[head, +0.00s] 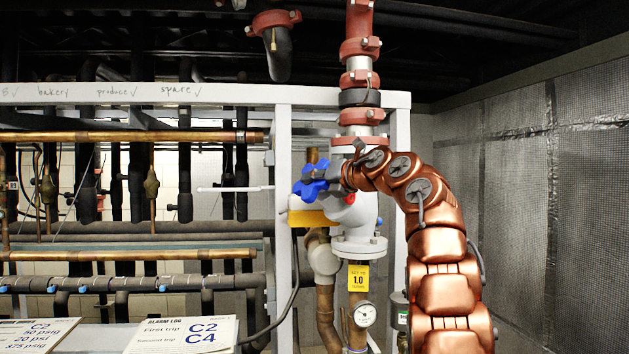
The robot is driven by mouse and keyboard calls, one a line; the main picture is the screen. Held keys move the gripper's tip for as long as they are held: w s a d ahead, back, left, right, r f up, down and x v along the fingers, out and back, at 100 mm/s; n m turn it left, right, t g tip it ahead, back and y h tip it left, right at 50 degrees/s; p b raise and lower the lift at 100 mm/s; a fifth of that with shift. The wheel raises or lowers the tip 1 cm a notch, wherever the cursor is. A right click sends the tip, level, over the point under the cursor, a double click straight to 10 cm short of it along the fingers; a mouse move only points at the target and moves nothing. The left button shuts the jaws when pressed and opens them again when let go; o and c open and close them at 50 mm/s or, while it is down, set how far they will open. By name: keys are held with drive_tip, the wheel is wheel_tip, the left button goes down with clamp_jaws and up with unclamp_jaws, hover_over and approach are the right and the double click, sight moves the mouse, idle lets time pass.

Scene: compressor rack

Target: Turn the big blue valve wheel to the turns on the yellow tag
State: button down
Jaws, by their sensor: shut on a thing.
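The big blue valve wheel (308,183) is on the left side of the white valve body (352,212), seen nearly edge-on. My gripper (343,177) is at the right side of the wheel, at the end of my copper-coloured arm, and is shut on the wheel. Its fingertips are small and partly hidden, so the exact grip is unclear. The yellow tag (358,278) hangs below the valve flange; its large figure reads 1.0, with small text above and below.
A yellow block (308,218) is just below the wheel. A round gauge (364,314) is below the tag. Grey frame posts (284,230) stand close by. Alarm log cards (182,335) are at lower left. A mesh-covered wall (560,200) is at right.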

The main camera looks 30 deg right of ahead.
drive_tip(key=shift+f, duration=0.1)
drive_tip(key=c, duration=1.3)
unclamp_jaws()
drive_tip(key=shift+s, duration=0.1)
drive_tip(key=shift+s+r, duration=0.25)
drive_tip(key=shift+s, duration=0.15)
drive_tip(key=shift+s+d, duration=0.2)
drive_tip(key=shift+s, duration=0.25)
drive_tip(key=shift+v, duration=5.05)
